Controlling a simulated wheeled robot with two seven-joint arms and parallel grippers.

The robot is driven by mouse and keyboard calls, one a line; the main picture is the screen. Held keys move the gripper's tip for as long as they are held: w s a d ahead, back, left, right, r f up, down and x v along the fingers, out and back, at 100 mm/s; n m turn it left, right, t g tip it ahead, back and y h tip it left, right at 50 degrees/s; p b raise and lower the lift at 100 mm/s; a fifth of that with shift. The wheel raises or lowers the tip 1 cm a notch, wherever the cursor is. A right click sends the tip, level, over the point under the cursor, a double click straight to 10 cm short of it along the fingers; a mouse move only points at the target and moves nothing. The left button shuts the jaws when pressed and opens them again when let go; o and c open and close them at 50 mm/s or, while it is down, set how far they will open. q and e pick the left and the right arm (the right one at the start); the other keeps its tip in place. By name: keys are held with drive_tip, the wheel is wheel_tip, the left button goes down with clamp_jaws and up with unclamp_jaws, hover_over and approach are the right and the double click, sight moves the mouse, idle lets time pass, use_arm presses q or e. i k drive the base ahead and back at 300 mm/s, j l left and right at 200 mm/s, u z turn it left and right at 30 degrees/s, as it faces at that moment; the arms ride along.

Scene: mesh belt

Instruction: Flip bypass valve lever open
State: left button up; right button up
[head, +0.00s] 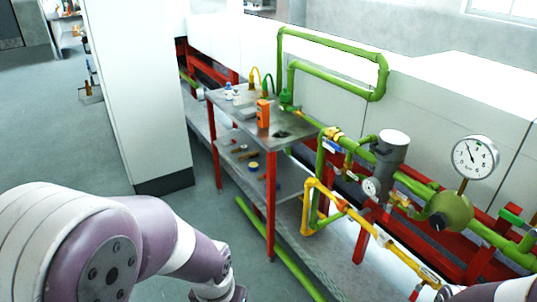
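Green and yellow pipework with valves and gauges stands at the right. A yellow pipe branch (335,203) runs low in front of the green line (415,187). A small blue lever (331,146) sits near a yellow fitting, and a green lever (512,217) is at the far right. I cannot tell which lever is the bypass valve's or its exact position. My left arm (150,245) fills the lower left, with its wrist at the bottom edge; its gripper fingers are out of the picture. Only a bit of my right arm (495,291) shows at the bottom right.
A metal table with red legs (217,165) holds an orange device (262,114) and small items. A round gauge (475,157) and a grey cylinder (390,155) rise from the pipes. A white column (140,90) stands left. The floor (85,150) at left is largely clear.

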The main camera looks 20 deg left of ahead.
sight(338, 172)
drive_tip(key=i+j+z, duration=0.1)
drive_tip(key=i+j, duration=0.7)
drive_tip(key=i+j+z, duration=0.15)
drive_tip(key=i+j, duration=0.65)
drive_tip(key=j, duration=0.2)
drive_tip(key=i+j+z, duration=0.15)
drive_tip(key=i+j, duration=0.25)
drive_tip(key=j, duration=0.1)
